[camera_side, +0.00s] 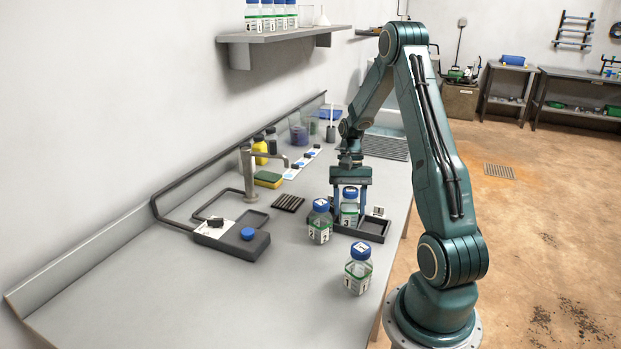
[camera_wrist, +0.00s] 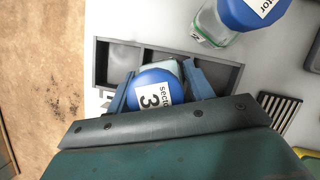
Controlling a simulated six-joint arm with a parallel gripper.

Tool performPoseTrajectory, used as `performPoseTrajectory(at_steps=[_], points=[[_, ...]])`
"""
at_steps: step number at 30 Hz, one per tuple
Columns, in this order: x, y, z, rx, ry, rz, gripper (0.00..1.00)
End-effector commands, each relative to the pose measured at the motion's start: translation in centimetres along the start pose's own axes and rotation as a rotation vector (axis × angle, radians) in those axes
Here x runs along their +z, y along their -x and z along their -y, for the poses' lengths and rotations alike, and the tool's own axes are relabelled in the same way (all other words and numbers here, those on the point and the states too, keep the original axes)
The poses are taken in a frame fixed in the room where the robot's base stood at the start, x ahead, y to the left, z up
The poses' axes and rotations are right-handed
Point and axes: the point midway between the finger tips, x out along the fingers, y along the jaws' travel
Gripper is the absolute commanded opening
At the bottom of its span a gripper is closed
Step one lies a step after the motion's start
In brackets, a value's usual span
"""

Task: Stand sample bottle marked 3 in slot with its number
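Sample bottle 3 (camera_side: 349,213) is clear with a blue cap and a green-edged label; its cap shows a 3 in the wrist view (camera_wrist: 152,92). My gripper (camera_side: 351,197) has a finger on each side of it, close against its body, and looks shut on it. The bottle is upright over or in the middle part of a dark three-compartment rack (camera_side: 375,237); its base is hidden, so I cannot tell if it touches the floor. In the wrist view the rack (camera_wrist: 97,65) shows its left compartment empty. A white number tag (camera_side: 378,211) stands at the rack, unreadable.
Bottle 2 (camera_side: 320,222) stands close left of the rack, and bottle 1 (camera_side: 358,268) stands in front of it. A tap (camera_side: 249,175), a dark tray with a blue knob (camera_side: 248,234) and a black ribbed mat (camera_side: 288,202) lie left. The front-left bench is clear.

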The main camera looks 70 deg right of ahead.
Motion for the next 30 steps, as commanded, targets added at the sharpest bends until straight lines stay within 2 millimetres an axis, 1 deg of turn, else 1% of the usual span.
performPoseTrajectory(at_steps=[1,2,11,17,23,30], points=[[0.0,0.0,0.0,0.0,0.0,0.0,0.63],[0.0,0.0,0.0,0.0,0.0,0.0,0.65],[0.0,0.1,0.0,0.0,0.0,0.0,0.65],[0.1,0.8,0.0,-0.001,0.0,-0.002,0.65],[0.1,3.0,0.0,-0.002,0.0,-0.004,0.65],[0.1,6.9,0.0,-0.001,0.0,-0.004,0.65]])
